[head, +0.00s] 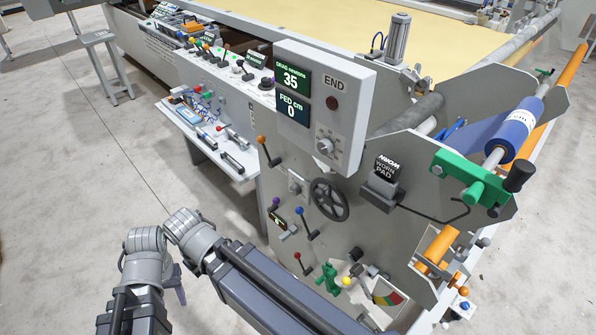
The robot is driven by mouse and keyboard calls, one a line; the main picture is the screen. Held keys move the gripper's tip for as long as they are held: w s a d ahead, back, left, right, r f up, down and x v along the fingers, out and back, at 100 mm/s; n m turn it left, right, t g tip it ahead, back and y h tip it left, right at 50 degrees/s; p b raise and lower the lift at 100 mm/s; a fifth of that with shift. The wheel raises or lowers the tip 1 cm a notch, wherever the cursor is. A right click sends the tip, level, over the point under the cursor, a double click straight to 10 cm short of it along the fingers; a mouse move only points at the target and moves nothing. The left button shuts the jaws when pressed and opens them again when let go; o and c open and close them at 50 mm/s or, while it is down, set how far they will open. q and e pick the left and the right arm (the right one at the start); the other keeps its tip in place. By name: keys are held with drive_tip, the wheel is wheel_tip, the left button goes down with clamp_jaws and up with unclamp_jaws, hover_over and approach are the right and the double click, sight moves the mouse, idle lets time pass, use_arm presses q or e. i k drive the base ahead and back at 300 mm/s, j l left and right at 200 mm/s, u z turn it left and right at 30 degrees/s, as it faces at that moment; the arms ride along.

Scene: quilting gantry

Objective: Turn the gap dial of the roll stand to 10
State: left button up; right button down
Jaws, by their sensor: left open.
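A grey box marked END (360,90) stands on the roll stand's side plate (350,245). A pale round dial with marks around it (325,146) is on the box's front; its numbers are too small to read. Below it is a small square fitting with a knob (296,186). I cannot tell from any label which is the gap dial. My left gripper (178,288) is at the lower left, mostly hidden by my folded arm, and apart from the roll stand. One narrow tip shows, and it holds nothing I can see. My right gripper is not in view.
Displays read DRAG newtons 35 (291,78) and FED cm 0 (292,109). A black handwheel (330,200) and several ball-topped levers, including an orange one (262,140), stick out of the plate. A shelf with tools (205,135) juts out left.

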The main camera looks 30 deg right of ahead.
sight(296, 190)
drive_tip(key=z, duration=1.15)
